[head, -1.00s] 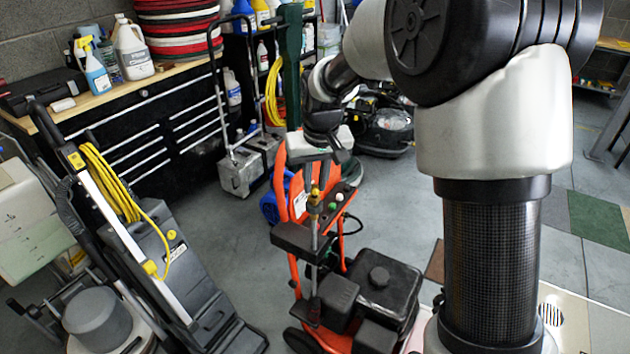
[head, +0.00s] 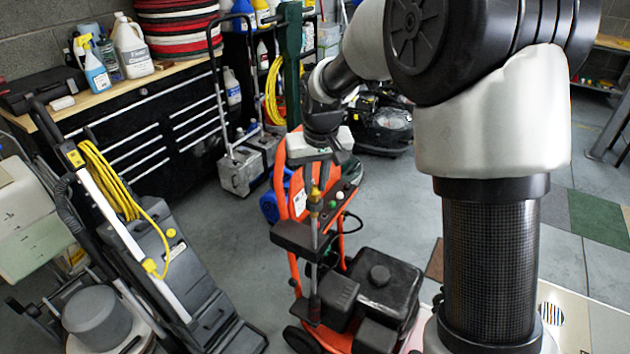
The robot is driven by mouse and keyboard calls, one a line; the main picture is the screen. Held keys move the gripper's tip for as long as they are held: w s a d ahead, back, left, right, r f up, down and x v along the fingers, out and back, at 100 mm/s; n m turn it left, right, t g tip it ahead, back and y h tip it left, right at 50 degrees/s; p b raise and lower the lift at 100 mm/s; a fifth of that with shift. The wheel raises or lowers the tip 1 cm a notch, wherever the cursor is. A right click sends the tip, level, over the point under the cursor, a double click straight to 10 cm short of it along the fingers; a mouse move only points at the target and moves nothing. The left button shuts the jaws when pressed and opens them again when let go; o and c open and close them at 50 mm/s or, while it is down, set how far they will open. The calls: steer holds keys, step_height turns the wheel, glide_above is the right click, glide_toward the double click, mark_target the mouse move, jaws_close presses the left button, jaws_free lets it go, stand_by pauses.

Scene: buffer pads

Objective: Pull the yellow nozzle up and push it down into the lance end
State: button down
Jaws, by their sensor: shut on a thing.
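My gripper (head: 316,181) points down over the orange pressure washer, its two dark fingers close together. It is shut on the small yellow nozzle (head: 315,191), which shows just below the fingertips. The lance (head: 314,244) stands upright in front of the washer's panel, with a brass-coloured end (head: 315,206) directly under the nozzle in this view. The nozzle and lance end look in line; I cannot tell whether the nozzle is seated in it. The fingers partly hide the nozzle.
The washer's panel (head: 345,190) holds other small nozzles, one green (head: 333,204), right of the lance. A black box (head: 296,236) and the dark engine (head: 378,285) are lower down. A grey floor machine (head: 165,255) stands left, with clear floor between.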

steer(key=c, duration=1.5)
jaws_free()
steer(key=shift+c, duration=0.2)
steer(key=p+v, duration=0.1)
steer(key=v, duration=1.6)
steer(key=shift+r, duration=0.2)
steer(key=shift+s+d+r, duration=0.1)
steer(key=shift+s, duration=0.05)
steer(key=s+d+r+m+t+p, duration=0.1)
steer(key=s+d+p, duration=0.2)
steer(key=s, duration=0.8)
steer(key=s+d+r+m+t+p, duration=0.1)
steer(key=s+d+r+p, duration=0.1)
steer(key=s+d, duration=0.5)
steer(key=s+p, duration=0.1)
steer(key=s, duration=0.4)
steer(key=shift+s+m+t+h, duration=0.3)
steer(key=shift+s+t, duration=0.05)
steer(key=shift+t, duration=0.05)
